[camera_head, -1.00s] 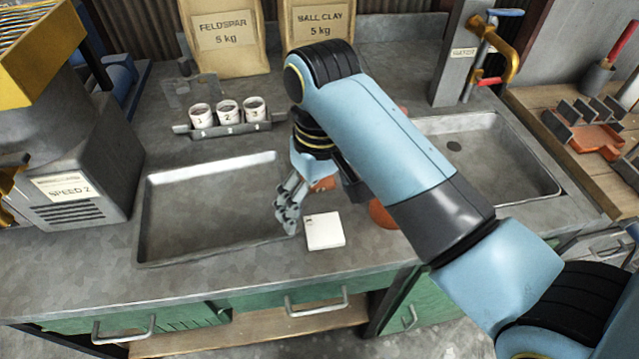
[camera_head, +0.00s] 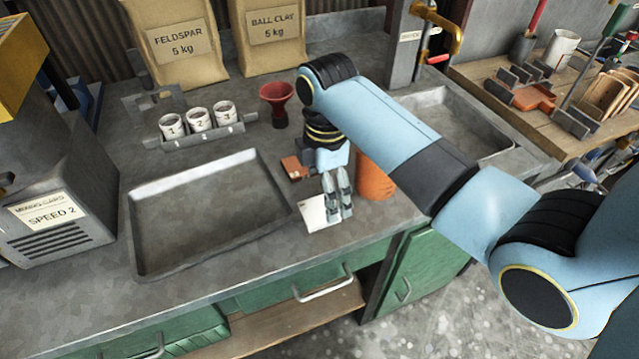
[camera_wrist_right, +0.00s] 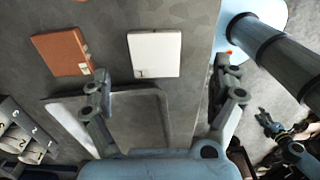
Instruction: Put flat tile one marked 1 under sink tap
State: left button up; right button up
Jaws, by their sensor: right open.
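A flat white square tile (camera_head: 315,213) lies on the counter near its front edge, right of the metal tray. In the right wrist view the tile (camera_wrist_right: 154,57) shows a small 1 at its lower left corner. My right gripper (camera_head: 338,197) hangs at the tile's right part and hides some of it. In the wrist view its fingers (camera_wrist_right: 165,82) are spread wide and hold nothing. The sink basin (camera_head: 478,118) is at the right, partly behind my right arm. My left gripper is out of view.
A terracotta tile (camera_head: 293,167) lies behind the white one. An orange cylinder (camera_head: 374,178) stands right of my gripper and a red funnel (camera_head: 277,102) farther back. The shallow tray (camera_head: 262,153) and a rack of numbered cups (camera_head: 205,135) are at the left.

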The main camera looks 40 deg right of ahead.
aim_at(322, 209)
jog(key=shift+a+f, duration=0.2)
jog(key=shift+f, duration=0.45)
jog(key=f, duration=0.4)
jog(key=shift+w+d+f, duration=0.1)
jog(key=shift+w+f, duration=0.25)
jog(key=shift+w, duration=0.05)
jog(key=shift+r, duration=0.1)
jog(key=c, duration=1.5)
